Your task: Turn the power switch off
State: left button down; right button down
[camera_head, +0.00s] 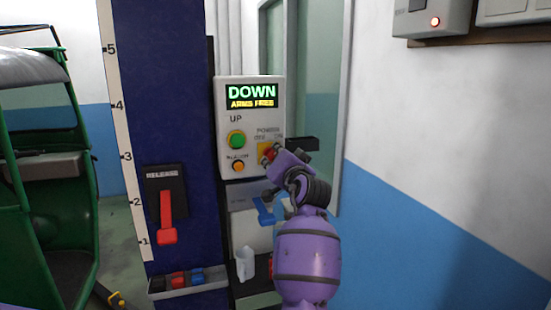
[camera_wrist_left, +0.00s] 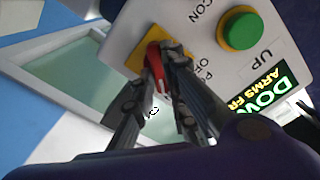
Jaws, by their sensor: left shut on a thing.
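The power switch is a red handle (camera_wrist_left: 154,62) on a yellow plate (camera_head: 263,148), low on the right of the light grey control box (camera_head: 222,98). My left gripper (camera_head: 271,156) reaches it from below right. In the left wrist view, its two fingers (camera_wrist_left: 166,55) are shut on the red handle, one on each side. The fingers hide part of the handle and the lettering beside it, so the switch's exact position cannot be told. The box's display (camera_head: 251,97) is lit and reads "DOWN" and "ARMS FREE". My right gripper is out of view.
A green UP button (camera_head: 237,139) and an orange button (camera_head: 239,167) sit left of the switch. A red release lever (camera_head: 167,218) is on the blue post (camera_head: 170,100). A green rickshaw (camera_head: 35,190) stands at left. A wall box (camera_head: 430,18) has a red light.

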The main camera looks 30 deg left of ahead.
pick_arm(q)
jog(key=shift+f, duration=0.1)
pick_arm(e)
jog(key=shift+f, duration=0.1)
pick_arm(q)
jog(key=n+b, duration=0.1)
jog(key=n, duration=0.5)
jog(key=shift+a+b, duration=0.1)
jog(key=shift+b, duration=0.3)
jog(key=n+b, duration=0.1)
jog(key=n, duration=0.2)
jog(key=shift+s+n, duration=0.15)
jog(key=shift+n, duration=0.25)
jog(key=n+b, duration=0.1)
jog(key=n, duration=0.1)
jog(key=shift+n, duration=0.3)
jog(key=shift+s+a+n, duration=0.1)
jog(key=shift+n, duration=0.9)
jog(key=shift+n+b, duration=0.4)
jog(key=shift+n, duration=0.2)
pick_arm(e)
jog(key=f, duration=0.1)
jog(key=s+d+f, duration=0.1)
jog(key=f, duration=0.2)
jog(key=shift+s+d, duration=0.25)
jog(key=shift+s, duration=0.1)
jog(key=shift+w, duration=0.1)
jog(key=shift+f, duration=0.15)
